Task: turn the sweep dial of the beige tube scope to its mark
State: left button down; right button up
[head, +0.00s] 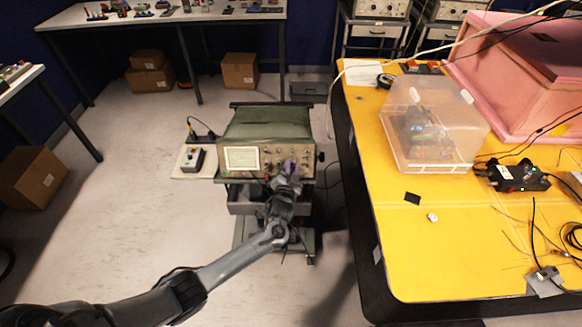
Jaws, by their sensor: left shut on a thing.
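The tube scope (262,158) has a beige front panel and a green case and stands on a grey cart. Its pale screen is on the left of the panel, and knobs are on the right. My left gripper (289,168) is at the right half of the panel, shut on a knob there. The gripper covers that knob, so the sweep dial and its mark cannot be made out. My right gripper is not in view.
A small side shelf (210,169) holds a dark box left of the scope. A yellow table (390,205) with a clear plastic box (432,165) and pink foam (500,75) is on the right. Cardboard boxes (240,70) lie under the back bench.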

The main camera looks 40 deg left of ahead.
pick_arm(q)
jog(key=c, duration=1)
grip_release()
jog(key=shift+o, duration=0.2)
jog(key=p+v, duration=0.2)
jog(key=v, duration=0.9)
jog(key=shift+f, duration=0.1)
